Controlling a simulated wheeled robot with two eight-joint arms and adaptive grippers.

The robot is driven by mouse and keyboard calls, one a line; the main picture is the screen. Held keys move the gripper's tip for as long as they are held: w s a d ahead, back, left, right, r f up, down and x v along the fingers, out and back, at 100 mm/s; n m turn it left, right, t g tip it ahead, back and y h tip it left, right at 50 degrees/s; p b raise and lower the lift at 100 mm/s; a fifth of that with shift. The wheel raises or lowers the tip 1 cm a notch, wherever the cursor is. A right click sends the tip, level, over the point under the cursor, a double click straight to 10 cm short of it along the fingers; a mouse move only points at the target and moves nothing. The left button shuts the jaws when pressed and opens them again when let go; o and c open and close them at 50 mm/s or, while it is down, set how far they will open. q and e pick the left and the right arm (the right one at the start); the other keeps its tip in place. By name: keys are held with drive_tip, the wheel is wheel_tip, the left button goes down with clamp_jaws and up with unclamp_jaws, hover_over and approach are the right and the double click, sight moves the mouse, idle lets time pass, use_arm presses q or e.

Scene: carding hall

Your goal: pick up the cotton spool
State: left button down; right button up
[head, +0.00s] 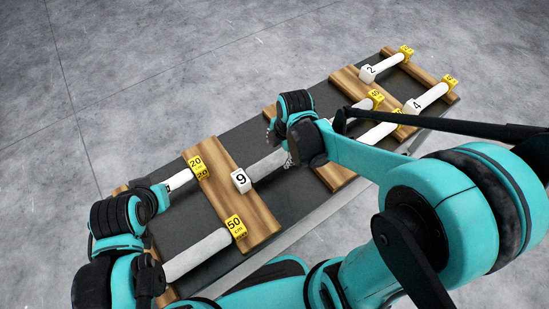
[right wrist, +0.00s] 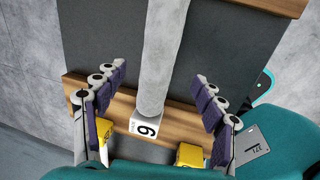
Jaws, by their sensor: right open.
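Several pale, spool-like rods lie on a dark board; I cannot tell for certain which is the cotton spool. One pale rod (head: 266,165) has a white cube (head: 240,180) at its near end, marked 9 in the head view. My right gripper (head: 280,145) is over this rod's far part and partly hides it. In the right wrist view the open right gripper (right wrist: 162,78) has one finger on each side of the rod (right wrist: 163,50), with gaps at both sides. The cube (right wrist: 146,124) shows below. My left gripper (head: 160,189) is beside a short white rod (head: 180,180), its fingers unclear.
Wooden slats (head: 262,213) cross the dark board (head: 290,198). Yellow blocks marked 20 (head: 195,163) and 50 (head: 236,226) stand near the rod. More rods with cubes marked 2 (head: 368,73) and 4 (head: 413,106) lie farther right. Bare concrete floor surrounds the board.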

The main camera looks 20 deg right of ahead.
sight(277, 158)
drive_tip(key=shift+f, duration=0.5)
drive_tip(key=f+b, duration=0.1)
drive_tip(key=f, duration=0.1)
drive_tip(key=w+f+b, duration=0.1)
drive_tip(key=f, duration=0.1)
drive_tip(key=f+b, duration=0.1)
drive_tip(key=f, duration=0.1)
drive_tip(key=shift+w+a+f, duration=0.35)
drive_tip(key=shift+f, duration=0.05)
drive_tip(key=shift+r, duration=0.1)
drive_tip(key=c, duration=1.4)
